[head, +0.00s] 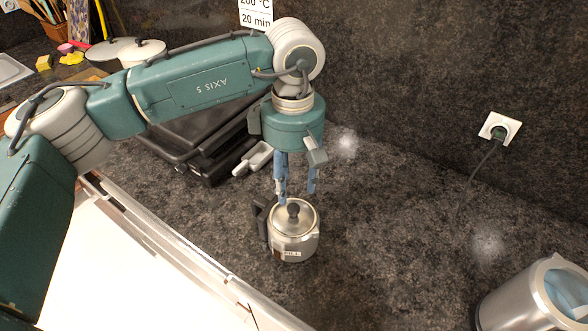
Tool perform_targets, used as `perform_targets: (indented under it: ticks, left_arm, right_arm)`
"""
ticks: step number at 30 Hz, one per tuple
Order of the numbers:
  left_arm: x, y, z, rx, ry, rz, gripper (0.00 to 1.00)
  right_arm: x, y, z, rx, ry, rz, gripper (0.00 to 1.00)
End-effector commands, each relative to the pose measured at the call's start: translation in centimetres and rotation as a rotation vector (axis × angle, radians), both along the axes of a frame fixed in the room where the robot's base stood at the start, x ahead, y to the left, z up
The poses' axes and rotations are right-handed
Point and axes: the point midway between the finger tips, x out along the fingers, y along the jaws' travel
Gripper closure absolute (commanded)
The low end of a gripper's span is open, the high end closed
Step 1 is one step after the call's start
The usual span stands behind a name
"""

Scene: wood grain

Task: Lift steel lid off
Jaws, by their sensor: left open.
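The steel lid (283,220) sits on a small steel pot (300,246) with a dark knob (293,209) at its centre. The pot stands upright on the dark stone counter, its dark handle at the left and a small label low on its front. My left gripper (297,190) points down from above, with its blue fingers apart just over the lid. Nothing shows between the fingers. One fingertip overlaps the lid's far edge in the picture; I cannot tell whether it touches. My right gripper is not in view.
A black appliance (195,145) lies behind my left arm. A steel container (530,298) with something blue inside stands at the lower right. A wall socket (499,128) holds a plug with a hanging cord. The counter right of the pot is clear.

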Motion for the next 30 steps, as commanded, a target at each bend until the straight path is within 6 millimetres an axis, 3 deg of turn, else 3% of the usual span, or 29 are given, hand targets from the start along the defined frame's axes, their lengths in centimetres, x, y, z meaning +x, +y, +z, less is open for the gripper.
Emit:
perform_targets:
  ticks: [9, 15, 27, 30]
  left_arm:
    - [-0.2, 0.0, -5.5, -0.001, 0.006, 0.0, 0.56]
    - [-0.1, 0.0, -7.9, -0.001, 0.003, 0.001, 0.56]
    - [-0.1, -0.1, -8.8, -0.002, 0.002, 0.0, 0.56]
    - [-0.1, -0.1, -8.8, -0.002, 0.002, 0.0, 0.76]
  right_arm:
    - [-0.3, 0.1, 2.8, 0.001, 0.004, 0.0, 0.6]
    - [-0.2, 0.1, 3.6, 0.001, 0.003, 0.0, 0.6]
    - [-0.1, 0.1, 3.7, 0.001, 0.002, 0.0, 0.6]
    - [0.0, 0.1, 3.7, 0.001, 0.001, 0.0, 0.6]
